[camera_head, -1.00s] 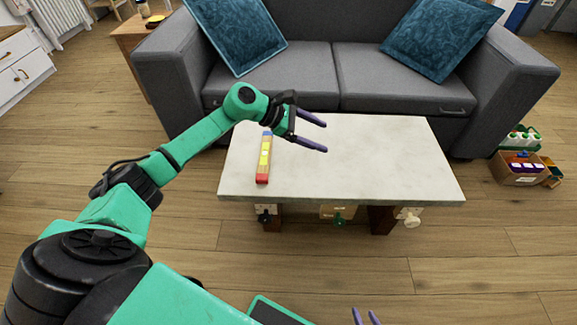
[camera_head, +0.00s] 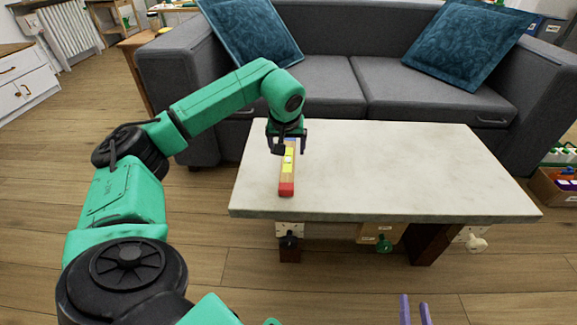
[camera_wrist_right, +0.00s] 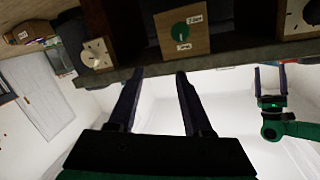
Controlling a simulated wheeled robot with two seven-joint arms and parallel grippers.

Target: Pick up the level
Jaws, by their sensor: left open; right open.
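The level (camera_head: 287,174), a narrow bar with a red near end and a yellow middle, lies flat on the light stone-topped table (camera_head: 390,170), near its left end. My left gripper (camera_head: 287,150) points down over the far part of the level, hiding some of it; its fingers are open. I cannot tell whether they touch the level. My right gripper (camera_head: 414,311) is low in front of the table, apart from the level. In the right wrist view its two fingers (camera_wrist_right: 158,78) are spread and empty, and my left gripper (camera_wrist_right: 270,82) shows at the right.
Panels with knobs hang under the table's front edge, including a green knob (camera_head: 384,246) and a white knob (camera_head: 477,244). A grey sofa (camera_head: 330,80) stands close behind the table. A cardboard box (camera_head: 558,187) sits at the right. Most of the tabletop is clear.

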